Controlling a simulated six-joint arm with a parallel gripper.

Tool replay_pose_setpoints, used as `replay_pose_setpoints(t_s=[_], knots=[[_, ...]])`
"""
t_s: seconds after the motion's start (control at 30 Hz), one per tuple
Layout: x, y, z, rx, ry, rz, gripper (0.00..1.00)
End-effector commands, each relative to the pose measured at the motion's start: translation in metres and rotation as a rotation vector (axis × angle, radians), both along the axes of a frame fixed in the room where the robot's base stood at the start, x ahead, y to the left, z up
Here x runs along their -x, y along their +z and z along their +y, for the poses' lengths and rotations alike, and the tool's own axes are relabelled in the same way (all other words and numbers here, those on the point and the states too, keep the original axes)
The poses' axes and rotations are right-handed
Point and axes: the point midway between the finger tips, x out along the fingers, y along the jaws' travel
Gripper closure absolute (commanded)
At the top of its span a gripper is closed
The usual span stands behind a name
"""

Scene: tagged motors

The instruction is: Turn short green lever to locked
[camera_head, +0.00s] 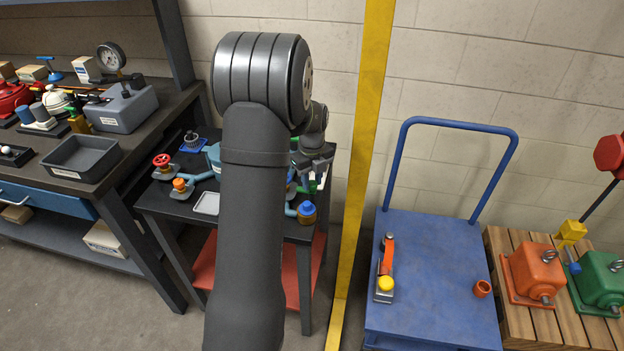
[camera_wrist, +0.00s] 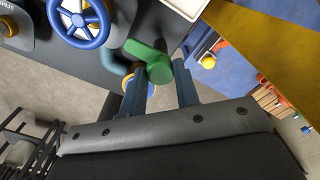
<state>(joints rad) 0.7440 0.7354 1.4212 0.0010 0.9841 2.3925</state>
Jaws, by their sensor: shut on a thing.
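The short green lever (camera_wrist: 143,50) shows in the wrist view just ahead of my fingers, with a rounded green end (camera_wrist: 160,73) between them. My gripper (camera_wrist: 161,78) is shut on this green end, one finger on each side. In the head view my gripper (camera_head: 315,172) is over the right part of the dark table, and a bit of green (camera_head: 313,187) shows beneath it. My arm hides much of that table. I cannot read any locked marking.
A blue-and-orange fitting (camera_head: 306,212) sits at the table's front right edge. A red valve (camera_head: 162,162) stands at the left. A yellow post (camera_head: 362,150) rises right of the table, before a blue cart (camera_head: 430,270).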

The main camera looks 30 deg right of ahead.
Motion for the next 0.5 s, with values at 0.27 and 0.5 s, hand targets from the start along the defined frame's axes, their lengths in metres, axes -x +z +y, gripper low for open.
replay_pose_setpoints(t_s=[0.27, 0.5], knots=[[0.0, 0.0002, 0.0003, -0.001, 0.084, 0.001, 0.94], [0.0002, 0.0001, 0.0001, 0.0, 0.265, 0.002, 0.94]])
